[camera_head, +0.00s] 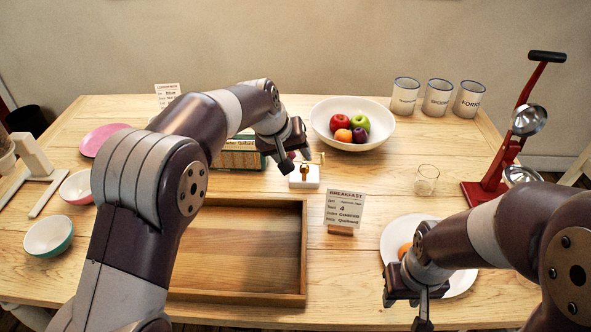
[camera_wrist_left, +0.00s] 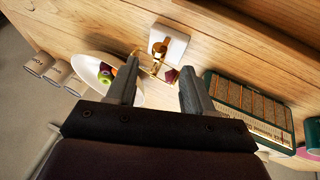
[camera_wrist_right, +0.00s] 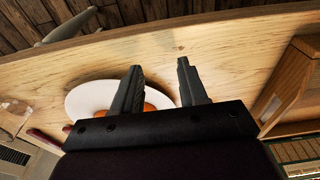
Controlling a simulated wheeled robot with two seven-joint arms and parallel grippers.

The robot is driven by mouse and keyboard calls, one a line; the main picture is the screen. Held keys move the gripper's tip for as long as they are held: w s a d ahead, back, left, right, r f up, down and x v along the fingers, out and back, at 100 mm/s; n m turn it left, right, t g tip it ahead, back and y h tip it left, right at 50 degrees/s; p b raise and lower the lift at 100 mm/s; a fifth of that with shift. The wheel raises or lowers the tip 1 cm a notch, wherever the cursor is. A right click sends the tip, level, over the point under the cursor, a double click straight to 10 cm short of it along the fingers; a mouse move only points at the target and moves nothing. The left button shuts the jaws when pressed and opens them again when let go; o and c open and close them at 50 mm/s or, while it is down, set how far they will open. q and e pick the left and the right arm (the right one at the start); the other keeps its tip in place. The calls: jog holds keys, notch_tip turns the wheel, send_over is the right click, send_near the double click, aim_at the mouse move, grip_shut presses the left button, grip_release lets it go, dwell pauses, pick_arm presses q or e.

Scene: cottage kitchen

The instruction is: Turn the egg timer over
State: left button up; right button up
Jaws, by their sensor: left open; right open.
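The egg timer (camera_head: 304,179) stands near the table's middle: a white block with a small brass frame and a dark reddish part. In the left wrist view its white base (camera_wrist_left: 170,42) and brass frame are just beyond the fingertips, with the reddish part near the gap between them. My left gripper (camera_head: 299,160) is open right at the timer; I cannot tell whether a finger touches it. The gripper and arm hide part of it in the head view. My right gripper (camera_head: 407,309) is open and empty, over the table's front right by a white plate (camera_head: 455,285).
A wooden tray (camera_head: 305,255) lies in front of the timer. A breakfast card (camera_head: 345,207) stands to its right. A fruit bowl (camera_head: 375,140) is behind right, a green-edged box (camera_head: 240,159) to the left. A small glass (camera_head: 427,180) and red stand (camera_head: 490,188) are further right.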

aim_at(305, 170)
pick_arm(q)
jog(key=x, duration=0.7)
pick_arm(e)
jog(key=shift+f, duration=0.4)
pick_arm(q)
jog(key=shift+c, duration=0.3)
grip_shut()
jog(key=shift+r, duration=0.2)
pick_arm(e)
jog(key=shift+r, duration=0.5)
pick_arm(q)
jog(key=y+p, duration=0.1)
jog(key=p, duration=0.2)
jog(key=y+p, duration=0.1)
jog(key=p, duration=0.2)
jog(key=shift+d+r+m, duration=0.25)
jog(key=shift+r+m, duration=0.05)
jog(key=shift+d+f+y+p, duration=0.2)
jog(key=shift+f+y+p, duration=0.1)
jog(key=shift+y+p, duration=0.35)
jog(key=shift+d+f+m+y, duration=0.1)
jog(key=shift+m+y, duration=0.1)
jog(key=shift+y, duration=0.6)
jog(key=shift+d+f+m+y, duration=0.1)
jog(key=shift+m+y, duration=0.1)
jog(key=shift+y, duration=0.55)
pick_arm(e)
notch_tip(305, 170, up, 7)
jog(key=shift+f, duration=0.2)
